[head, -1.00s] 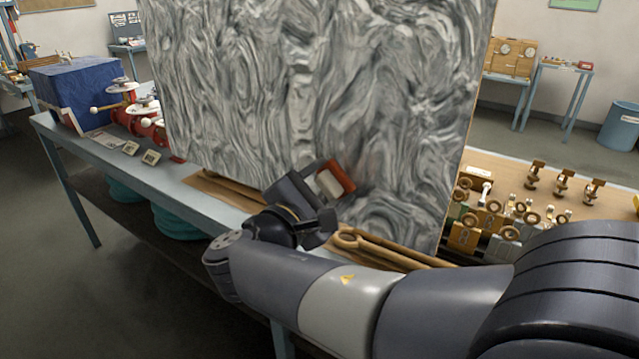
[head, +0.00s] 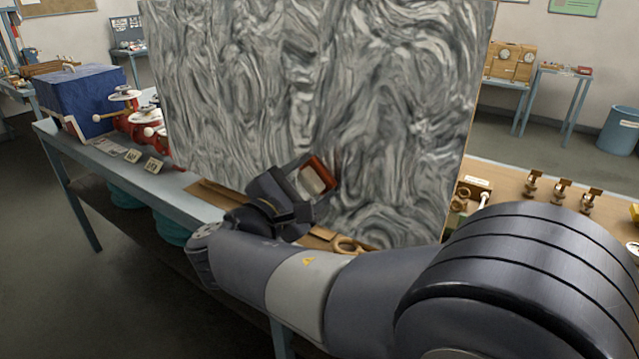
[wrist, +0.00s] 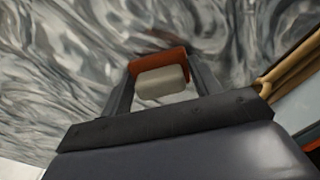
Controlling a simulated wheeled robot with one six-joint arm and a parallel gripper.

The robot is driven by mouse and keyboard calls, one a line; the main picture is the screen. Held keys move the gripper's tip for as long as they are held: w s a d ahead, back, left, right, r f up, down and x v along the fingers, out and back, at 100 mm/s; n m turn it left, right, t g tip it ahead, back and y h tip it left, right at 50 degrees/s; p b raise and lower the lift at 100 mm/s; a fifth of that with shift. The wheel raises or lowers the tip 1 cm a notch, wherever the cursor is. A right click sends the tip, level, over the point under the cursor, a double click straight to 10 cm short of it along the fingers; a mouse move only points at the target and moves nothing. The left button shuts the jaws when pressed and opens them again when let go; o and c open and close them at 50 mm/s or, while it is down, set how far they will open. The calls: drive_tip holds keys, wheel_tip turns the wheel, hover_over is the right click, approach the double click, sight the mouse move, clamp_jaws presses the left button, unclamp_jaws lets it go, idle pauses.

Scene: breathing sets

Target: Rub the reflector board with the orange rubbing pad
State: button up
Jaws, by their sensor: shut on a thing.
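The reflector board (head: 390,110) is a large upright panel with a grey, swirling, marbled surface. It fills the middle of the head view and the background of the wrist view (wrist: 60,60). My gripper (head: 308,183) is in front of the board's lower middle. It is shut on the rubbing pad, which has a pale block (head: 312,180) and an orange face (head: 325,167) turned toward the board. In the wrist view the orange face (wrist: 157,62) and pale grip (wrist: 161,82) sit between my fingers. The pad is at or very near the board; I cannot tell whether it touches.
The board stands on a blue-grey bench (head: 170,190). A tan ring-ended piece (head: 346,245) lies at its foot. Red valves (head: 140,125) and a blue box (head: 85,100) are at left. Small brass fittings (head: 560,190) stand at right, partly behind my arm.

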sight(340, 169)
drive_tip(key=shift+r+p, duration=0.85)
drive_tip(key=shift+r, duration=0.3)
drive_tip(key=shift+s+d+b, duration=0.2)
drive_tip(key=shift+s+d, duration=0.4)
drive_tip(key=shift+d, duration=0.2)
drive_tip(key=shift+s+d+b, duration=0.2)
drive_tip(key=shift+s+d, duration=0.35)
drive_tip(key=shift+d, duration=0.2)
drive_tip(key=shift+v, duration=2.95)
drive_tip(key=shift+f, duration=0.1)
drive_tip(key=shift+v, duration=1.5)
